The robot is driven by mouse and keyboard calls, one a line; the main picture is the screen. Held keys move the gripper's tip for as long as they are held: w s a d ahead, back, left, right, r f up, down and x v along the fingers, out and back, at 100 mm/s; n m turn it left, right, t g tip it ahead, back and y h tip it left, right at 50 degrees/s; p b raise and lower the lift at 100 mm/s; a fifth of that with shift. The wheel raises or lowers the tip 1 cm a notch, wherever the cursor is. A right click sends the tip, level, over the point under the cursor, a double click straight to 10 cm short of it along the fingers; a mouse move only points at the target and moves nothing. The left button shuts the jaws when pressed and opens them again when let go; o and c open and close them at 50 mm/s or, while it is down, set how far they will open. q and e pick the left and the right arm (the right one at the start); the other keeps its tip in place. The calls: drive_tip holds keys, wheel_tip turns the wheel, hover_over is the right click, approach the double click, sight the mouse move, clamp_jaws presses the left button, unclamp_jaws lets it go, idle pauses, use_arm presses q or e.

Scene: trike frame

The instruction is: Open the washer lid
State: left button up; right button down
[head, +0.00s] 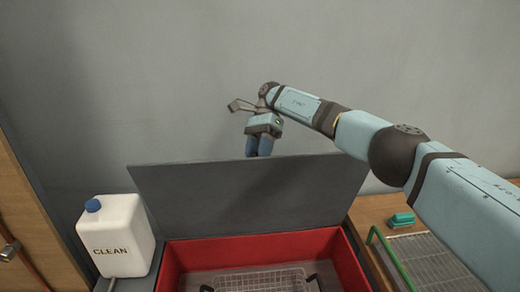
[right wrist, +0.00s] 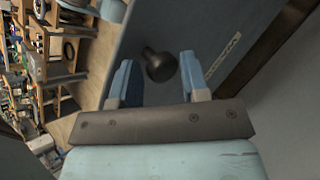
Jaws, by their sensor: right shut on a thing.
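The washer lid (head: 250,200) is a wide dark grey panel in the head view. It stands raised at the back of the red washer tub (head: 268,246), leaning back, with its inner face toward me. My right gripper (head: 259,147) is at the lid's top edge, and its fingertips are hidden behind it. In the right wrist view, the blue fingers of my right gripper (right wrist: 160,80) are on either side of a dark round knob (right wrist: 159,65) on the lid's outer face (right wrist: 190,25). The gripper is shut on this knob. My left gripper is not in view.
A wire basket (head: 255,280) lies inside the tub. A white jug marked CLEAN (head: 115,237) with a blue cap stands at the left. A green brush (head: 401,220) and a green-edged wire rack (head: 432,262) lie on the wooden bench at the right. A grey wall is behind.

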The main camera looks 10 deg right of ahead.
drive_tip(key=shift+a+f, duration=0.15)
drive_tip(key=shift+f, duration=0.5)
drive_tip(key=c, duration=1)
unclamp_jaws()
drive_tip(key=shift+o, duration=1.1)
drive_tip(key=shift+w+a+f, duration=0.1)
drive_tip(key=shift+w, duration=0.15)
